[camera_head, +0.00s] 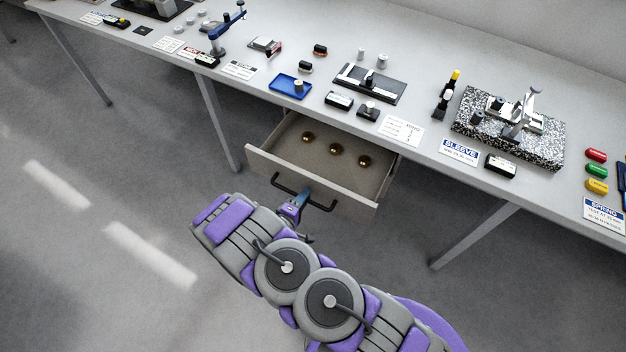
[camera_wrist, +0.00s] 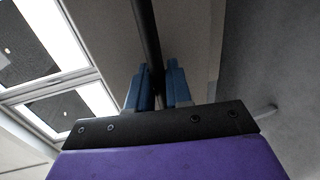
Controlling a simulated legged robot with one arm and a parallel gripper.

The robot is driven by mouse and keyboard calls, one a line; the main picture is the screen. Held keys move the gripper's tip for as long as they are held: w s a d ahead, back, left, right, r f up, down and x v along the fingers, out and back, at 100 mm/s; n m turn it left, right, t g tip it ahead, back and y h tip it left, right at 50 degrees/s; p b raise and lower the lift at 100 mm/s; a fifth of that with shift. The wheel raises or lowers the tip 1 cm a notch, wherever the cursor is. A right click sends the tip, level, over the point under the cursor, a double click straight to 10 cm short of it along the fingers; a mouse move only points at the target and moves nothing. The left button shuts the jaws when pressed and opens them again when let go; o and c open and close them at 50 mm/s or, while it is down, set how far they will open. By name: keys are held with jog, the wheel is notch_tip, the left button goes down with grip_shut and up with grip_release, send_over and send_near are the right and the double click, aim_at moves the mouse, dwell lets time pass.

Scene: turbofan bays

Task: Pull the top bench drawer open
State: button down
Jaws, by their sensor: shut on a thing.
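The bench drawer (camera_head: 312,184) under the bench top stands pulled out, and its inside shows. A black bar handle (camera_head: 318,206) runs across the drawer's front. My gripper (camera_head: 301,196) is at the handle, with its blue fingers shut on the bar. In the wrist view the dark handle bar (camera_wrist: 146,40) passes between the two blue fingertips (camera_wrist: 158,80). My arm hides part of the floor below the drawer.
The grey bench top (camera_head: 420,85) carries a blue tray (camera_head: 283,83), a black plate fixture (camera_head: 370,82), a speckled block with a clamp (camera_head: 545,150), labels and small parts. Bench legs (camera_head: 475,236) stand to either side of the drawer. The floor at left (camera_head: 90,200) is clear.

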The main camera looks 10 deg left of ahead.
jog(key=f+v, duration=0.1)
jog(key=v, duration=0.5)
jog(key=shift+s+d+f, duration=0.15)
jog(key=shift+s+f, duration=0.05)
jog(key=shift+f, duration=0.1)
jog(key=c, duration=1.2)
grip_release()
jog(key=shift+w, duration=0.15)
jog(key=shift+c, duration=0.2)
jog(key=shift+r, duration=0.1)
